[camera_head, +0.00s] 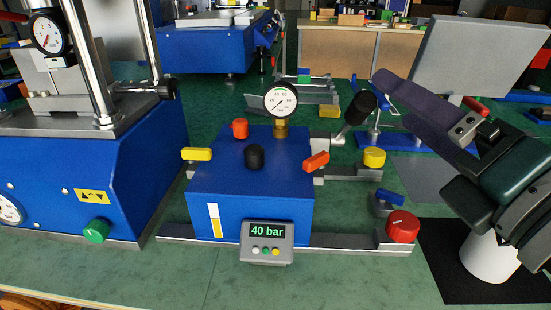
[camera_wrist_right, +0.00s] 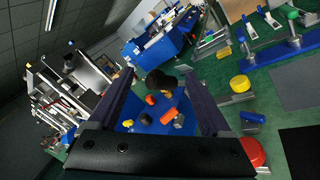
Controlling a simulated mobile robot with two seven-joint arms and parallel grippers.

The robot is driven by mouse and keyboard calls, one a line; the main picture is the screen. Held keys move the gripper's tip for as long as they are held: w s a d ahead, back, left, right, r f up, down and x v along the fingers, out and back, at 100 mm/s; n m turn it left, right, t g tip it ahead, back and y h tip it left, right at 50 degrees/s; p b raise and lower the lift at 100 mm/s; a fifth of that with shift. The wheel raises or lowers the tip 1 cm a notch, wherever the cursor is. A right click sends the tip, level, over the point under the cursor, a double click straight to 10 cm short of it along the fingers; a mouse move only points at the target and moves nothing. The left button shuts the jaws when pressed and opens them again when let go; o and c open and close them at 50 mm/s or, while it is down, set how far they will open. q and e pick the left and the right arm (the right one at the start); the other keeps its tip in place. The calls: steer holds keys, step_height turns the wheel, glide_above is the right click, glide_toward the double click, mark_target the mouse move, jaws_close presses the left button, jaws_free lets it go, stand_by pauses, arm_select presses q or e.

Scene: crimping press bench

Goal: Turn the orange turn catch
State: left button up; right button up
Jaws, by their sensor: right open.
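The orange turn catch (camera_head: 316,161) is a small orange bar on the right side of the blue press block (camera_head: 215,190). It lies slightly tilted, its right end higher. It also shows in the right wrist view (camera_wrist_right: 168,115), between my fingers in the picture but beyond them. My right gripper (camera_head: 388,88) is open and empty, up and to the right of the catch and apart from it. In the wrist view both fingers of the right gripper (camera_wrist_right: 158,75) stand wide apart. My left gripper is in neither view.
A pressure gauge (camera_head: 281,101) and a black-knobbed lever (camera_head: 360,106) rise beside the catch. An orange knob (camera_head: 240,128), a black knob (camera_head: 254,156) and a yellow catch (camera_head: 197,154) are on the block. A yellow knob (camera_head: 375,157) and red button (camera_head: 402,226) stand right.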

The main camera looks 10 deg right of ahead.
mark_target(317, 156)
step_height(317, 156, down, 9)
steer(key=s+a+n+g+y+b, duration=0.15)
steer(key=n+g+y+b, duration=0.35)
steer(key=n, duration=0.7)
arm_select(q)
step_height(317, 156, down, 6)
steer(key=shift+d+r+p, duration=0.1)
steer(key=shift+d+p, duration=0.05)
steer(key=shift+p, duration=0.85)
arm_select(e)
steer(key=w+a, duration=0.1)
steer(key=w, duration=0.2)
steer(key=w+a+t+y, duration=0.1)
steer(key=w+a, duration=0.1)
steer(key=w, duration=0.1)
steer(key=w+a+n+t, duration=0.1)
steer(key=w+a, duration=0.1)
steer(key=shift+w, duration=0.4)
steer(key=shift+c, duration=0.4)
